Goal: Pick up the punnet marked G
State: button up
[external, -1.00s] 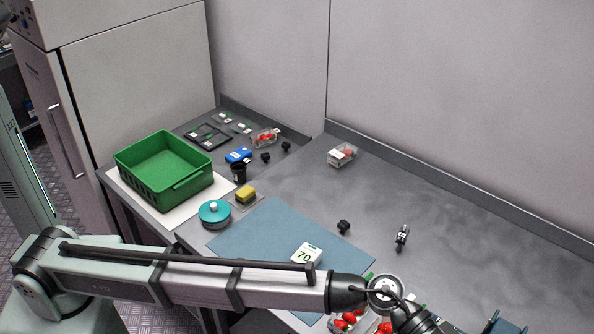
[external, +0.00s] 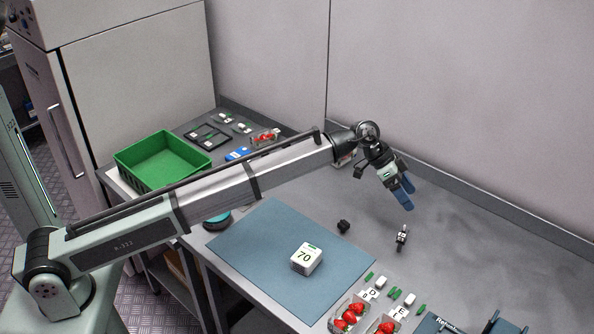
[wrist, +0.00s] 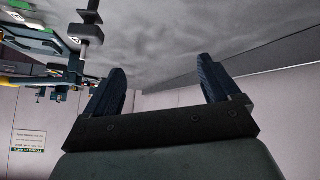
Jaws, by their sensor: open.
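I cannot make out a punnet marked G in any view. Two punnets of red berries stand at the front edge in the external view, by the cards D (external: 373,294) and E (external: 400,312). Another punnet (external: 344,160) near the back wall is mostly hidden behind my arm, and its marking cannot be read. My gripper (external: 407,197) is open and empty, with blue fingers, raised over the right part of the bench. Its spread fingers also show in the wrist view (wrist: 162,66), with nothing between them.
A green crate (external: 163,184) stands at the left. Small black items (external: 344,227) and a clip-like item (external: 402,237) lie on the bench. A dark blue rack (external: 440,324) is at the lower right.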

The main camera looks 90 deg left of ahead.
jog(key=s+a+f+n+g+y, duration=0.1)
jog(key=s+a, duration=0.4)
jog(key=a, duration=0.6)
jog(key=s+a+f+n+g+y, duration=0.1)
jog(key=s+a, duration=0.4)
jog(key=a, duration=0.6)
jog(key=s+a+f+n+g+y, duration=0.1)
jog(key=s+a, duration=0.5)
jog(key=a, duration=0.6)
jog(key=shift+n+g+y, duration=0.3)
jog(key=shift+n+y, duration=0.1)
jog(key=shift+n, duration=0.3)
jog(key=s+a+n+g, duration=0.2)
jog(key=s+a, duration=0.9)
jog(key=a, duration=0.1)
jog(key=n+g+y, duration=0.1)
jog(key=n+g, duration=0.1)
jog(key=n, duration=0.1)
send_over(264, 137)
jog(key=f, duration=0.8)
jog(key=shift+d+f, duration=0.2)
jog(key=shift+f, duration=0.05)
jog(key=shift+s+a+f, duration=0.1)
jog(key=shift+a+f, duration=0.05)
jog(key=shift+f, duration=1.2)
jog(key=shift+a+f, duration=0.15)
jog(key=shift+f, duration=1.15)
jog(key=shift+c, duration=0.4)
